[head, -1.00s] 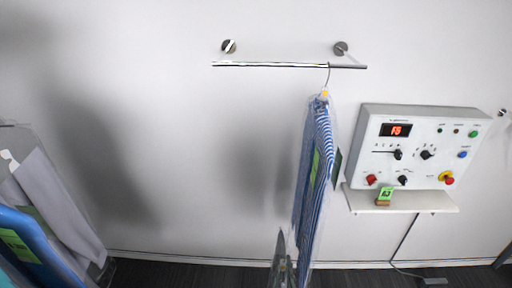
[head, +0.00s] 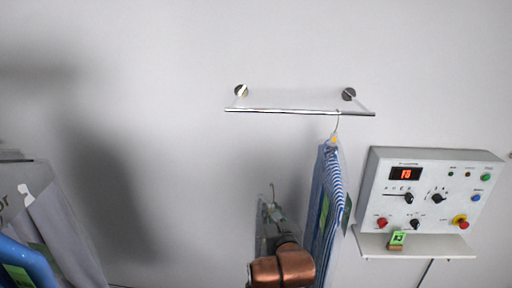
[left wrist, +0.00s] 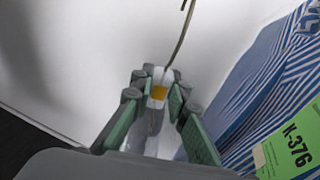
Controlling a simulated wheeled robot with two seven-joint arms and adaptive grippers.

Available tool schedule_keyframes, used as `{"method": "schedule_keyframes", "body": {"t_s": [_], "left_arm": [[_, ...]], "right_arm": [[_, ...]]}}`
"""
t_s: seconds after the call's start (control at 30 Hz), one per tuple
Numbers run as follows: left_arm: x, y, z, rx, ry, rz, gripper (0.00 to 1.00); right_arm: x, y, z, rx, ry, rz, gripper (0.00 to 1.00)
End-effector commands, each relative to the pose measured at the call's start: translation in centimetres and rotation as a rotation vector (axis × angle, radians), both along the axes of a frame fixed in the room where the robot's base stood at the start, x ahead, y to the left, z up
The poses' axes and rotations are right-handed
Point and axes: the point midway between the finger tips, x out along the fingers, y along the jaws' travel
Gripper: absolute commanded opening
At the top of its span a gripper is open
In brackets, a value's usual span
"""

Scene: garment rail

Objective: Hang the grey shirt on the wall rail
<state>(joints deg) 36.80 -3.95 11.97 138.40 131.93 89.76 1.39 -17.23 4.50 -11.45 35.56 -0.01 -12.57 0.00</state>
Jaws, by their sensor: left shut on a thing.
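The wall rail (head: 290,111) is a thin metal bar on two round wall mounts. My left gripper (head: 273,214) is below the rail and left of a hanging blue striped shirt. In the left wrist view the gripper (left wrist: 160,90) is shut on a hanger neck with an orange tag (left wrist: 158,93). The hanger's wire hook (left wrist: 181,37) points up, free of the rail. A greyish covered garment, seemingly the grey shirt (head: 261,232), hangs from it edge-on, mostly hidden by my copper-coloured arm. My right gripper is not in view.
The blue striped shirt (head: 326,205) hangs near the rail's right end; its tag reads N-376 in the left wrist view. A control box (head: 430,190) and small shelf (head: 415,245) are at the right. Bagged garments (head: 65,235) stand at far left. The rail's left and middle are bare.

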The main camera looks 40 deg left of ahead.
Motion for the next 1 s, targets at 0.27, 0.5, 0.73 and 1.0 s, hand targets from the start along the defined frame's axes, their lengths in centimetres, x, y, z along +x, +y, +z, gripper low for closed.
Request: {"method": "schedule_keyframes", "body": {"t_s": [0.27, 0.5, 0.73, 1.0], "left_arm": [[0.1, 4.4, 11.0, -0.014, -0.005, -0.013, 0.00], [-0.3, 5.9, 17.6, -0.021, 0.005, -0.130, 0.00], [-0.4, 5.8, 20.4, -0.021, 0.016, -0.222, 0.00], [0.1, 6.0, 20.9, -0.019, 0.022, -0.241, 0.00]], "right_arm": [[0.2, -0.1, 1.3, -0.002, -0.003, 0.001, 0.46], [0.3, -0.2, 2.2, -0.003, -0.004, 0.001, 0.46], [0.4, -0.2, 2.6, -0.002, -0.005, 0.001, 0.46], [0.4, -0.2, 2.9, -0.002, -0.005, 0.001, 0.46]]}}
